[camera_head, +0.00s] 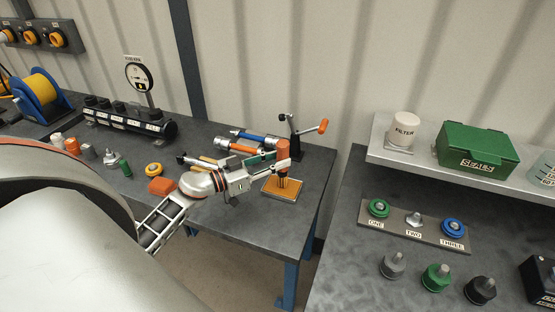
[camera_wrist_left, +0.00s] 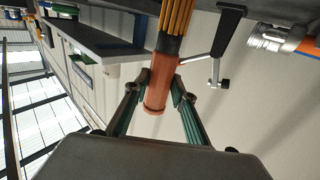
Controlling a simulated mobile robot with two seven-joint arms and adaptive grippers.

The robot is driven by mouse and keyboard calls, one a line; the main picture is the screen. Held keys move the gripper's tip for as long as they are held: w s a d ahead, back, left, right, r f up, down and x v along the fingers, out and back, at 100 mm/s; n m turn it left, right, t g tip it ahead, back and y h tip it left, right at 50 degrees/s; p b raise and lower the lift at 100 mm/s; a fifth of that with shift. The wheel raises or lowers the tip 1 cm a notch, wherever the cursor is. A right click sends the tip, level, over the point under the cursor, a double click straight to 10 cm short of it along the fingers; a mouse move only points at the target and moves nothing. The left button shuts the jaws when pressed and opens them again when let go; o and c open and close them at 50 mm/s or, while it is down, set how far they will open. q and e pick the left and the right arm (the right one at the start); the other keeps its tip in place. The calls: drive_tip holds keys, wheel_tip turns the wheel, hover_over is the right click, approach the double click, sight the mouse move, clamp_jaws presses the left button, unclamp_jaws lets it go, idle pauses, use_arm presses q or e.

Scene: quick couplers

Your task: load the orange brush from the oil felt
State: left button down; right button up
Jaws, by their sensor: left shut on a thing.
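The orange brush (camera_head: 283,149) is upright with its handle up and its dark lower end down. In the left wrist view the brush (camera_wrist_left: 156,93) shows its orange handle and a bundle of amber bristles. My left gripper (camera_head: 281,163) is shut on the handle, with a green-lined finger on each side in the left wrist view. The oil felt (camera_head: 294,192) is an amber square pad in a pale frame on the dark bench. The brush's lower end is over the felt; I cannot tell whether it touches. My right gripper is not in view.
A labelled manifold (camera_head: 128,119) and gauge (camera_head: 139,76) are farther left. At right, a bench holds a coupler plate (camera_head: 394,226) and loose caps.

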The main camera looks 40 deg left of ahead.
use_arm(q)
drive_tip(key=shift+r+p, duration=0.6)
drive_tip(key=shift+r, duration=2.6)
